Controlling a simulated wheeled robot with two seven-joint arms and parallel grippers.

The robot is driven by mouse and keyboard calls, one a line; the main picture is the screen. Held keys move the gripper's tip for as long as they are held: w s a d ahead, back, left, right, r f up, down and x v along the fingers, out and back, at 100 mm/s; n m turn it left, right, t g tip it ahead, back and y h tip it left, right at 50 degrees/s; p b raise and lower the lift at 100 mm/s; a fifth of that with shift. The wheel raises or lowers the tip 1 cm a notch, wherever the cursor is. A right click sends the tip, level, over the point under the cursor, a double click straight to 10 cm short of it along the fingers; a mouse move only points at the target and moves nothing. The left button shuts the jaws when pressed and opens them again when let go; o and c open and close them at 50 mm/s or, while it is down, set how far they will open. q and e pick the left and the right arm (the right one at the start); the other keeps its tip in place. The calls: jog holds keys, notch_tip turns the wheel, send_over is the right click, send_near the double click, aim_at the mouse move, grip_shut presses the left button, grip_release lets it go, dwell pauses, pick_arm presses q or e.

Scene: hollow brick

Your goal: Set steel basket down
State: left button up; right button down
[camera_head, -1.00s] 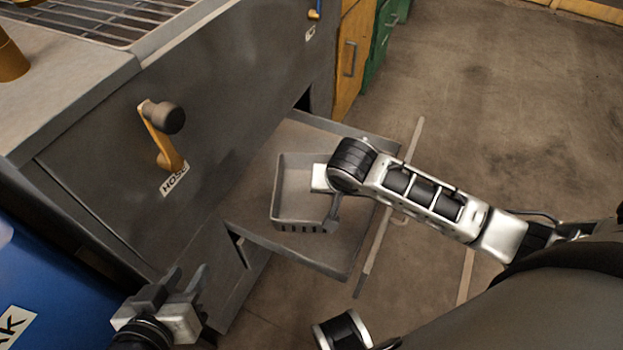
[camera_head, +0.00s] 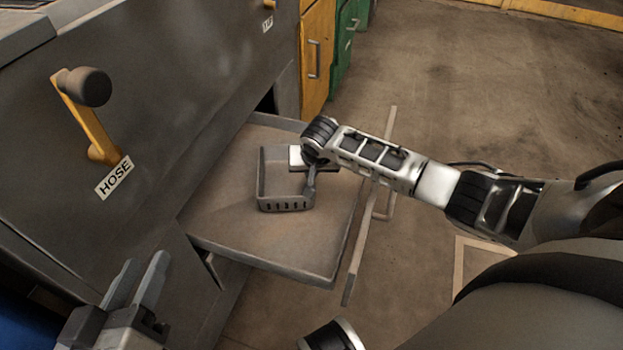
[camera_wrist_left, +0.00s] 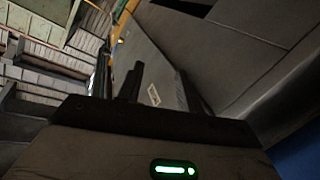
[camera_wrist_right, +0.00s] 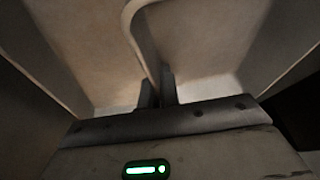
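The steel basket (camera_head: 284,206), a small grey open box with slots along its front wall, is over the pulled-out drawer (camera_head: 270,255), level and upright. It looks on or very close to the drawer floor; I cannot tell if it touches. My right gripper (camera_head: 308,188) is at the basket's right side, shut on its thin wall or handle. In the right wrist view the fingers (camera_wrist_right: 158,92) are close together on the basket's thin edge (camera_wrist_right: 138,35). My left gripper (camera_head: 137,283) is open and empty at the lower left; its parted fingers show in the left wrist view (camera_wrist_left: 158,88).
A grey cabinet (camera_head: 150,140) with a yellow crank lever (camera_head: 88,125) and a HOSE label stands left of the drawer. The drawer's bar handle (camera_head: 372,215) runs along its right side. The drawer floor in front of the basket is bare. Yellow (camera_head: 317,50) and green cabinets stand behind.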

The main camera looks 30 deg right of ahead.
jog(key=shift+f, duration=0.75)
jog(key=shift+r, duration=0.1)
jog(key=c, duration=1.6)
grip_release()
jog(key=shift+f, duration=0.25)
jog(key=shift+c, duration=0.2)
